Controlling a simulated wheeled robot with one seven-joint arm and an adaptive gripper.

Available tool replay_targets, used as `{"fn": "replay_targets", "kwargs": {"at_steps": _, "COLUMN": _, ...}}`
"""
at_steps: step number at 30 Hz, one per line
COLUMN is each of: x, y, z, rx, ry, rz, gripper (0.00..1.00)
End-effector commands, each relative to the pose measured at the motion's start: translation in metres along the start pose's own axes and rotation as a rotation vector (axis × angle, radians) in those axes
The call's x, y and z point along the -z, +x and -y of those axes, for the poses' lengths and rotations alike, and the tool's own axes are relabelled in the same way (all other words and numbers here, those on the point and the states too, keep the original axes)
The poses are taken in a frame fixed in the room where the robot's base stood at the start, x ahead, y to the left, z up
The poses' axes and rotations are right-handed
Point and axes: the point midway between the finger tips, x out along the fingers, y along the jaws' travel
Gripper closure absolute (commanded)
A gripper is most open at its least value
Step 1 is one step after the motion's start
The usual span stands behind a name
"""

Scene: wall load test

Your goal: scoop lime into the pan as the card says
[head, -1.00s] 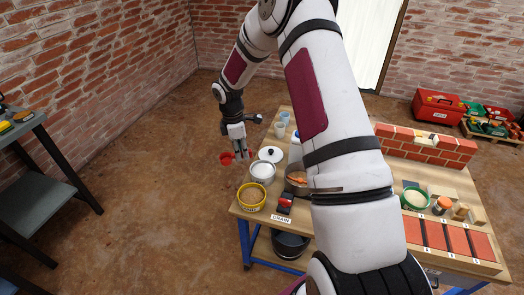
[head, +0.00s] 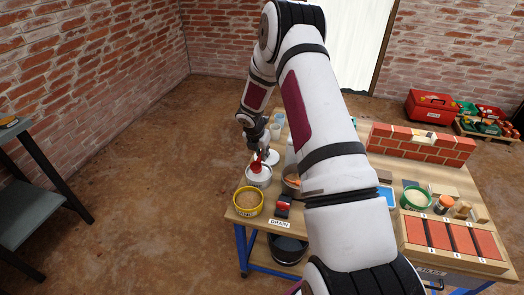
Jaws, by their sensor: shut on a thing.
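My gripper (head: 262,152) is shut on a red scoop (head: 256,166) at the left end of the workbench. The scoop is over or in the mouth of a white tub (head: 259,181) with white contents, which look like the lime. I cannot tell whether the scoop touches them. A white lid (head: 273,158) lies just behind the tub, partly hidden. A dark round pan or pot (head: 290,187) with something orange-brown in it stands to the right, partly covered by my arm. I cannot make out a card with readable instructions.
A yellow tub of sand-coloured material (head: 249,203) and a red-and-black device (head: 283,205) stand at the front left. Pale cups (head: 276,128) stand behind. A small brick wall (head: 423,148), a green bowl (head: 416,197) and red tiles (head: 440,236) occupy the right side.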

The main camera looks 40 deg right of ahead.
Motion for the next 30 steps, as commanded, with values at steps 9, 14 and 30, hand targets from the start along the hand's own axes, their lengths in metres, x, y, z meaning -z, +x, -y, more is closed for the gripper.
{"fn": "replay_targets", "kwargs": {"at_steps": 9, "x": 0.003, "y": 0.005, "z": -0.003, "rx": 0.002, "ry": -0.004, "rz": 0.062, "gripper": 1.00}}
{"fn": "replay_targets", "kwargs": {"at_steps": 14, "x": 0.006, "y": 0.006, "z": -0.002, "rx": 0.000, "ry": -0.002, "rz": 0.087, "gripper": 1.00}}
{"fn": "replay_targets", "kwargs": {"at_steps": 30, "x": 0.017, "y": 0.034, "z": 0.000, "rx": 0.000, "ry": 0.002, "rz": 0.096, "gripper": 1.00}}
